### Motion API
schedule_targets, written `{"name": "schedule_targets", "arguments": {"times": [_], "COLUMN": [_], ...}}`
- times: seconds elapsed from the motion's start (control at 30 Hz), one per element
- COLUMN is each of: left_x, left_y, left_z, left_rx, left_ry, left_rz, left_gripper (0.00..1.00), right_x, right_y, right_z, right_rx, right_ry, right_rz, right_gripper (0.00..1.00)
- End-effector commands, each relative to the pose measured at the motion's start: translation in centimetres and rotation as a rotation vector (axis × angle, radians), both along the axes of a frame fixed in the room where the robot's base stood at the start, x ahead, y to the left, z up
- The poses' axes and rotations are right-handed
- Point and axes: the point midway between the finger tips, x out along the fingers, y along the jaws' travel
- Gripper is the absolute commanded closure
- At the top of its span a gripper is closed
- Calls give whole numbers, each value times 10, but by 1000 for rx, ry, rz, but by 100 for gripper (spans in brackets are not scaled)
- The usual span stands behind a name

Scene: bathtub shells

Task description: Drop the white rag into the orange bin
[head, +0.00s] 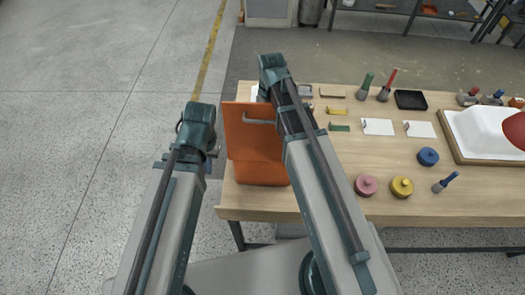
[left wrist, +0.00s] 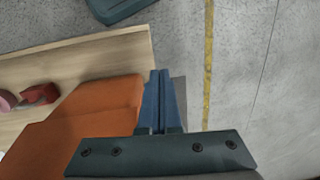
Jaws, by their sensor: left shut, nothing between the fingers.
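The orange bin (head: 262,160) stands at the left end of the wooden table, with an upright orange panel at its left side. In the left wrist view the orange bin (left wrist: 95,105) fills the lower left. My left gripper (left wrist: 160,74) is shut and empty, its fingers together just beside the bin and past the table's edge. In the head view its fingers are mostly hidden by my wrist. A small white patch (head: 255,92) shows behind the bin's top; I cannot tell whether it is the white rag. My right arm crosses in front of the bin; its fingers are hidden.
The table (head: 300,203) holds pink (head: 366,185), yellow (head: 401,187) and blue (head: 428,157) round pieces, white cards (head: 378,127) and a white shell (head: 480,130) on a tray at right. Open floor (head: 90,110) lies left of the table.

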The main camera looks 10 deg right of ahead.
Motion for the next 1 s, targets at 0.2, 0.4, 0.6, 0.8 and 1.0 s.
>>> {"name": "schedule_targets", "arguments": {"times": [0.2,0.4,0.6,0.8,1.0], "left_x": [0,0,0,-1,-1], "left_y": [0,0,0,0,0], "left_z": [13,37,68,99,127], "left_rx": [0,-1,-1,-1,0], "left_ry": [0,0,1,3,3], "left_rz": [2,7,6,3,10], "left_gripper": [100,100,100,100,100], "right_x": [0,0,0,0,0], "right_y": [0,0,0,0,0], "right_z": [13,37,68,99,127], "right_rx": [0,0,0,0,0], "right_ry": [0,0,0,0,0], "right_rz": [0,0,0,0,0], "right_gripper": [0,0,0,0,0]}}
